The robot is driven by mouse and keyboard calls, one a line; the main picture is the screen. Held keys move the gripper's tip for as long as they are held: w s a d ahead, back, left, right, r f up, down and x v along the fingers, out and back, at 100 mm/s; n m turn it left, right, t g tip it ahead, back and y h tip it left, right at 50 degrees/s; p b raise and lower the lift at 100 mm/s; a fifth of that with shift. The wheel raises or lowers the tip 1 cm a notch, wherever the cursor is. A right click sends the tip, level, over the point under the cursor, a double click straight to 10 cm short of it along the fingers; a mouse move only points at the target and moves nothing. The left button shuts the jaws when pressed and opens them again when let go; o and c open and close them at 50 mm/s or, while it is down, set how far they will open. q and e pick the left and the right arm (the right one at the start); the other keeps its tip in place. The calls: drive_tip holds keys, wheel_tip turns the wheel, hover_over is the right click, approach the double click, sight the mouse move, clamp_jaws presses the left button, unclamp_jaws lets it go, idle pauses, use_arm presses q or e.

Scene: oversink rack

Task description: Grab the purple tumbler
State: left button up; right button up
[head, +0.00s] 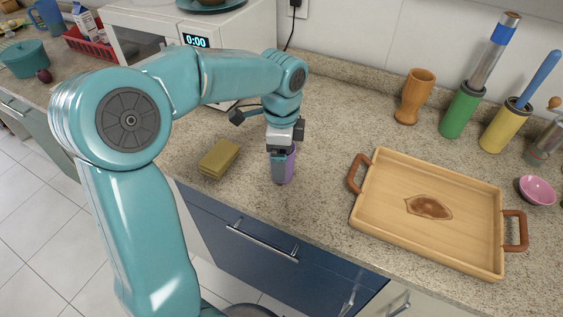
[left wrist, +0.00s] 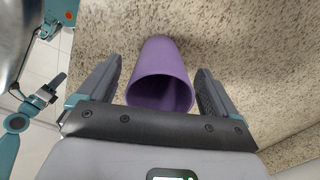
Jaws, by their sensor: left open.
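The purple tumbler (head: 290,166) stands on the speckled counter near its front edge, partly hidden behind my left gripper in the head view. In the left wrist view the tumbler (left wrist: 160,75) shows its open rim toward the camera. My left gripper (head: 279,165) points down over the tumbler. In the left wrist view its two open fingers (left wrist: 157,85) lie on either side of the tumbler, with a visible gap on each side. My right gripper is not seen in the head view.
An olive-yellow block (head: 219,158) lies left of the tumbler. A wooden tray (head: 470,252) with handles is on the right. A wooden cup (head: 415,97) and a green holder (head: 461,110) stand behind. A microwave (head: 240,28) is at the back left.

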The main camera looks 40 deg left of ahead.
use_arm(q)
drive_tip(key=c, duration=1.1)
